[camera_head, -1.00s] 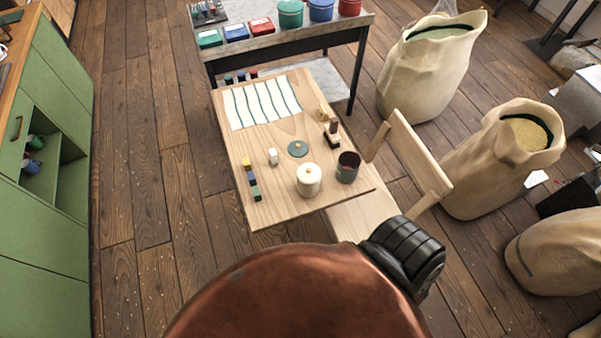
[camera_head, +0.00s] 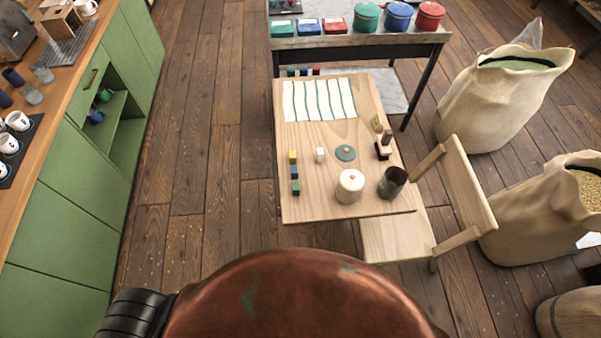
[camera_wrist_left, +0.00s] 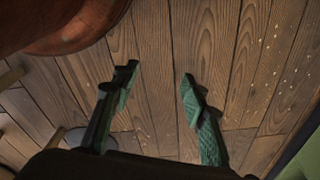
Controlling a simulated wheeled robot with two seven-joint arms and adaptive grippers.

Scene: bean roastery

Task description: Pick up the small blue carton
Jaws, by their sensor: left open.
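The small blue carton (camera_head: 295,172) stands near the left edge of the light wooden table (camera_head: 320,204) in the head view. It is in a short row between a yellow carton (camera_head: 293,157) and a green carton (camera_head: 296,187). My left gripper (camera_wrist_left: 158,82) shows only in the left wrist view. Its two green fingers are wide apart with nothing between them, above bare floorboards. The blue carton is not in the wrist view. My right gripper is in neither view.
On the table are a cream lidded jar (camera_head: 350,187), a dark cup (camera_head: 392,182), a teal disc (camera_head: 345,153) and a striped sheet (camera_head: 319,100). A wooden chair (camera_head: 465,190) stands at its right. Floor is clear between the table and the green cabinet (camera_head: 60,235).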

